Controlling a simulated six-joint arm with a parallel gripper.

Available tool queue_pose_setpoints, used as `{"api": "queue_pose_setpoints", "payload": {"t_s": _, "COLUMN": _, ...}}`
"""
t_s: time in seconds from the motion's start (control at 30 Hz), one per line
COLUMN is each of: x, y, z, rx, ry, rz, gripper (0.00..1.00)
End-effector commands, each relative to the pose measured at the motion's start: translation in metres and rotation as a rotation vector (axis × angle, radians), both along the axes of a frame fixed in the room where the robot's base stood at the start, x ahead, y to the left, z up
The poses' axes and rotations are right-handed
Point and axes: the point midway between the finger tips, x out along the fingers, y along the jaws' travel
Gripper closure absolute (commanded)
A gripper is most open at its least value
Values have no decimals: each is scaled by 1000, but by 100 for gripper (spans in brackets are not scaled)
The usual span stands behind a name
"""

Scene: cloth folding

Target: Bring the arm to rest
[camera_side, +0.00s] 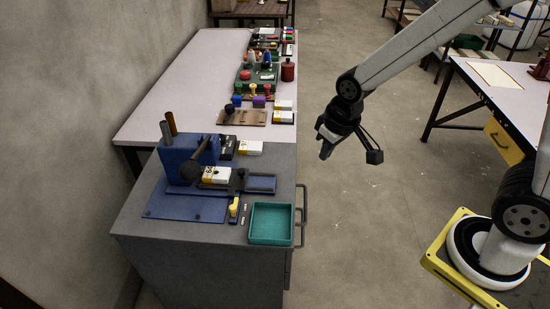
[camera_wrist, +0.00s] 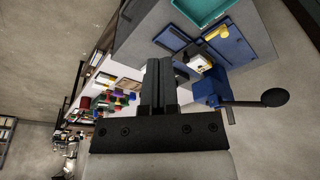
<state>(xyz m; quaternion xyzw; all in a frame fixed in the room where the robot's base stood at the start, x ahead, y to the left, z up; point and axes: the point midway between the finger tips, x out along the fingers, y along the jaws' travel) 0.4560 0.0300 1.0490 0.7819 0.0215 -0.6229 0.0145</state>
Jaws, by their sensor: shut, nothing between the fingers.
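My gripper (camera_side: 327,147) hangs in the air over the open floor, to the right of the grey cabinet, with nothing in its fingers. Its fingers are together, and in the wrist view my gripper (camera_wrist: 158,75) also shows shut and empty. It touches nothing in either view. No cloth can be made out in either view.
A grey cabinet (camera_side: 130,223) carries a blue press with a lever (camera_side: 186,165) and a teal tray (camera_side: 270,225). A long white table (camera_side: 185,80) behind holds stamps and small boxes. Another table (camera_side: 490,78) stands at right. The floor (camera_side: 350,235) between is clear.

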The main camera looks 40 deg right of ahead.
Motion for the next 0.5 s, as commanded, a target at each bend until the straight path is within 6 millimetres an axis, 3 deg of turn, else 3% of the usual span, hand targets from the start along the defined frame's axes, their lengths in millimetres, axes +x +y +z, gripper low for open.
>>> {"api": "queue_pose_setpoints", "payload": {"t_s": 0.2, "x": -47, "y": -24, "z": -10, "rx": -3, "ry": -5, "rz": -40, "gripper": 100}}
{"api": "queue_pose_setpoints", "payload": {"t_s": 0.5, "x": -65, "y": -31, "z": -15, "rx": -4, "ry": -6, "rz": -52, "gripper": 100}}
